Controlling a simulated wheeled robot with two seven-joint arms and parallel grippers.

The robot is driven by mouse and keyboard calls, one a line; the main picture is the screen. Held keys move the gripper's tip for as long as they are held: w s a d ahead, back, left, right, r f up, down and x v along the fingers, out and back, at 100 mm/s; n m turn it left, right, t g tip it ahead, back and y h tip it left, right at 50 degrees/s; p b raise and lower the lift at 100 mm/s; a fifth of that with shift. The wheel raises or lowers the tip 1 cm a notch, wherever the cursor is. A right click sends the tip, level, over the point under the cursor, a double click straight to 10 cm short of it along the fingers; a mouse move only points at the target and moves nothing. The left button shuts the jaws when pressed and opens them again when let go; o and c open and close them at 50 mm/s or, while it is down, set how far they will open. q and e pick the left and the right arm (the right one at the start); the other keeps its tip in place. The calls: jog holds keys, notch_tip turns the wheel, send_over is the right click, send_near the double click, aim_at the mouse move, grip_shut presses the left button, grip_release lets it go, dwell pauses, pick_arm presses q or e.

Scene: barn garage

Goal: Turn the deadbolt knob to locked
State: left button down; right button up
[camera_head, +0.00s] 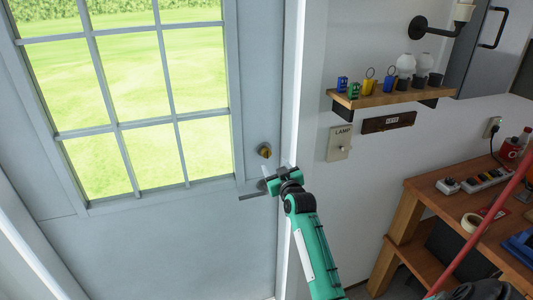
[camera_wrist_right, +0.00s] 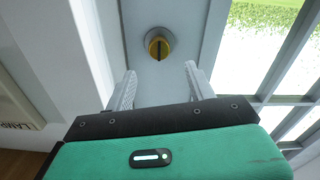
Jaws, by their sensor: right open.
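The deadbolt knob (camera_head: 265,151) is a small brass-yellow knob on the grey door (camera_head: 160,245), just right of the window. In the right wrist view the knob (camera_wrist_right: 158,46) is round and yellow with a dark bar or slot that looks upright in that picture. My right gripper (camera_head: 268,179) is just below the knob in the head view, near the door edge. In the wrist view its two fingers (camera_wrist_right: 160,85) are apart with nothing between them, and the knob lies beyond their tips, apart from them. My left gripper is out of view.
A dark door lever (camera_head: 252,196) is partly hidden beside my right gripper. The white door frame (camera_head: 290,110) runs just right of it. A lamp switch plate (camera_head: 339,144), a small shelf (camera_head: 390,96) and a wooden workbench (camera_head: 455,195) are farther right.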

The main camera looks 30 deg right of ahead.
aim_at(267, 154)
jog(key=p+x, duration=0.1)
jog(key=x, duration=0.6)
jog(key=shift+p, duration=0.4)
jog(key=shift+w+d, duration=0.2)
jog(key=shift+w, duration=0.35)
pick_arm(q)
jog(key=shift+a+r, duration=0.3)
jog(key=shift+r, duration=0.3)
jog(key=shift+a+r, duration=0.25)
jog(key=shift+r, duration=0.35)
pick_arm(e)
jog(key=c, duration=1)
